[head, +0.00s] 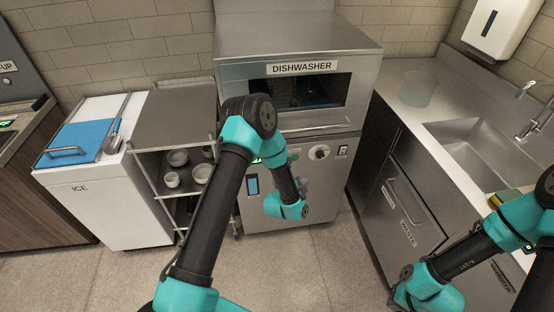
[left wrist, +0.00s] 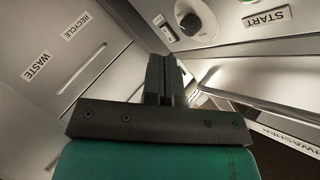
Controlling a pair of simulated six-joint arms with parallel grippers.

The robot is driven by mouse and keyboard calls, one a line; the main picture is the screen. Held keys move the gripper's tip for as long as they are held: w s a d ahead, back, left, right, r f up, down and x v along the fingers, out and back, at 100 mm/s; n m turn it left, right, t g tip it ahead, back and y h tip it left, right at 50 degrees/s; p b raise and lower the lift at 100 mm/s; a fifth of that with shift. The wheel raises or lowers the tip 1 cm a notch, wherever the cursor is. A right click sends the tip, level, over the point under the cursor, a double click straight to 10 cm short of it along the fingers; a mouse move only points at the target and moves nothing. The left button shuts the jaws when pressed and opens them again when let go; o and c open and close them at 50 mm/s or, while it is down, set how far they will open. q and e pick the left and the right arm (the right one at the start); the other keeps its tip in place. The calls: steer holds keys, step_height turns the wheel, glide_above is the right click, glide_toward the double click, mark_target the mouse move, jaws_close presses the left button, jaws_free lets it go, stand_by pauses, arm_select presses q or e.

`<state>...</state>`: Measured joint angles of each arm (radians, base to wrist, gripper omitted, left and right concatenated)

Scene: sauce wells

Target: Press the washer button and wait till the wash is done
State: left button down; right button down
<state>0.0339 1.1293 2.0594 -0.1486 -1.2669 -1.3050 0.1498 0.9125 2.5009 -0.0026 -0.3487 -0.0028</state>
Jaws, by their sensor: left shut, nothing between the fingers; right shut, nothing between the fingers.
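The steel dishwasher (head: 300,52) stands against the back wall, with a dark window below its name label. In the left wrist view I see the knob (left wrist: 188,24), a START label (left wrist: 265,18) and a faint green patch near the fingers. My left gripper (left wrist: 165,72) is shut and empty, close to this front; contact cannot be told. In the head view my left wrist hides its fingers. My right gripper's fingers are out of view.
A wire rack (head: 180,130) with several bowls and a white ice chest (head: 110,205) stand left of the dishwasher. A steel counter with a sink (head: 480,150) is on the right, above waste and recycle fronts (head: 408,232). The floor in front is clear.

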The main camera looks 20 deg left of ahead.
mark_target(294, 158)
arm_select(q)
steer(key=shift+w+a+r+m+t, duration=0.3)
steer(key=shift+w+a+r+t, duration=0.05)
steer(key=shift+a+t, duration=0.1)
steer(key=shift+w, duration=0.1)
steer(key=shift+w+a, duration=0.8)
steer(key=shift+w, duration=0.4)
steer(key=shift+w+a, duration=0.8)
steer(key=shift+w, duration=0.4)
steer(key=shift+w+a, duration=0.8)
steer(key=shift+w, duration=0.4)
steer(key=shift+w, duration=0.1)
steer(key=shift+w+a, duration=0.2)
steer(key=shift+w, duration=0.05)
steer(key=shift+w+a, duration=0.25)
steer(key=shift+w, duration=0.15)
stand_by(0.3)
steer(key=shift+s+d, duration=0.1)
steer(key=shift+s, duration=0.05)
stand_by(0.3)
steer(key=shift+s+d, duration=0.35)
steer(key=shift+s, duration=0.25)
